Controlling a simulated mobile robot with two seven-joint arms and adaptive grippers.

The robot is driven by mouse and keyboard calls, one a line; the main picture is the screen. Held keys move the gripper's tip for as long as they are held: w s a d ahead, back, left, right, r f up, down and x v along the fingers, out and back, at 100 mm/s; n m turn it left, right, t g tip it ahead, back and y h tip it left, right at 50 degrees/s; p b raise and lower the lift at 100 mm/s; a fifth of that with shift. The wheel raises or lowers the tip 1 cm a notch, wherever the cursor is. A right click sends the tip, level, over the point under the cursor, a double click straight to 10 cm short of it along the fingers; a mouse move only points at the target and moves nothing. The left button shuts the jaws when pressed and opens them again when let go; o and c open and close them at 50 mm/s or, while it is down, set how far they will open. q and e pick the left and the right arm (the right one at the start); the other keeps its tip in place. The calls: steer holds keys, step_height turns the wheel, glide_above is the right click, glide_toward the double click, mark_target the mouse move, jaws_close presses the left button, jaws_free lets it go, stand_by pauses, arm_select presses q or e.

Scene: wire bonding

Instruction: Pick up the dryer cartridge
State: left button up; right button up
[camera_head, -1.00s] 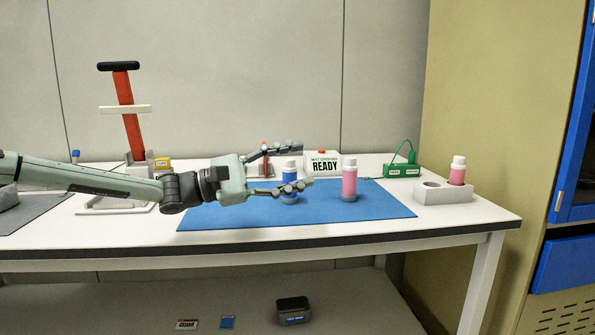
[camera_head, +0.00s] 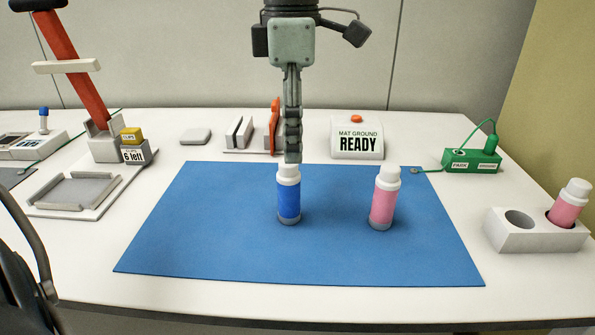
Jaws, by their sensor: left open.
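A blue cartridge with a white cap (camera_head: 289,196) stands upright on the blue mat (camera_head: 210,250). A pink cartridge with a white cap (camera_head: 384,198) stands upright on the mat to its right. Another pink cartridge (camera_head: 568,204) sits, slightly tilted in the picture, in the right hole of a white holder (camera_head: 510,236); the left hole is empty. No label shows which one is the dryer cartridge. My left gripper (camera_head: 292,158) points down, seen edge-on, open, its fingertips at the blue cartridge's cap. Whether they touch the cap is unclear. My right gripper is out of view.
Behind the mat stand a white READY box (camera_head: 357,142) and a slotted white block (camera_head: 240,134). A green box with a cable (camera_head: 472,160) is at the back right. A red-levered press (camera_head: 75,75) and a grey tray (camera_head: 78,192) are on the left. The front mat area is clear.

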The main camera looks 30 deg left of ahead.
mark_target(289, 177)
arm_select(q)
steer(key=f, duration=0.6)
steer(key=shift+s+a+f, duration=0.2)
steer(key=shift+s, duration=0.2)
steer(key=shift+f, duration=0.6)
steer(key=shift+c, duration=0.6)
steer(key=shift+w, duration=0.1)
jaws_close()
